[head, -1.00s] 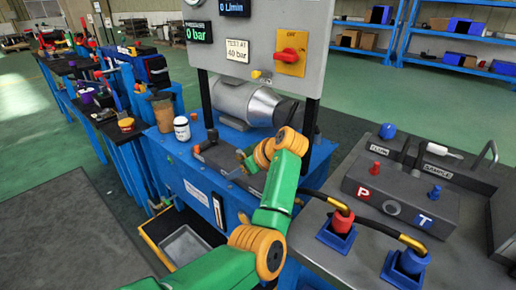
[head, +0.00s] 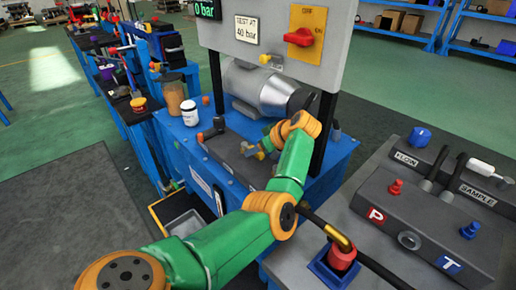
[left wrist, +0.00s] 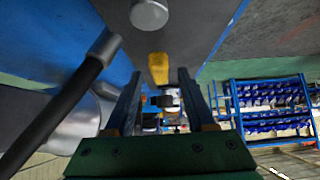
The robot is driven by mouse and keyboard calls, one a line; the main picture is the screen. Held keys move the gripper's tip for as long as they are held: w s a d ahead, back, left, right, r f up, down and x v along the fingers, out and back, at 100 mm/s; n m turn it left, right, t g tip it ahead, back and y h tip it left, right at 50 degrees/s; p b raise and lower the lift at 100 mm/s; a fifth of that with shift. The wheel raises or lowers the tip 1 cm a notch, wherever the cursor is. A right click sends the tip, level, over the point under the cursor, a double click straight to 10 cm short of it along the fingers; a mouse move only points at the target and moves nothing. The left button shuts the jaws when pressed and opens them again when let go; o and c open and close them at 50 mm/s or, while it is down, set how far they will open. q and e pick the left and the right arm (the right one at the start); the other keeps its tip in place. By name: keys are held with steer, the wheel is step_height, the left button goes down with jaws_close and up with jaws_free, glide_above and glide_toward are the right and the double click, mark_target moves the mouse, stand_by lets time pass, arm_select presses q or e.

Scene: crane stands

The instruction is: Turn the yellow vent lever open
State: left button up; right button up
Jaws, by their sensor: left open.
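The yellow vent lever (left wrist: 158,68) shows in the left wrist view as a short yellow bar on a grey block (left wrist: 175,22). It lies ahead of my left gripper (left wrist: 157,84), between the lines of its two spread fingers. The fingers are open, and I cannot tell whether they touch the lever. In the head view my left gripper (head: 256,150) is over the grey block on the blue stand (head: 333,158). My forearm and wrist hide part of the block there, so the lever is hard to make out. My right gripper is not in view.
A silver motor (head: 255,88) stands behind the block, under a grey panel with a red knob (head: 299,37). A white jar (head: 190,112) and a brown container (head: 172,97) stand left. A grey bench with a fittings box (head: 430,215) is right. A black hose (left wrist: 48,122) runs near the gripper.

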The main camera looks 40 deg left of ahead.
arm_select(q)
jaws_close()
stand_by(1.4)
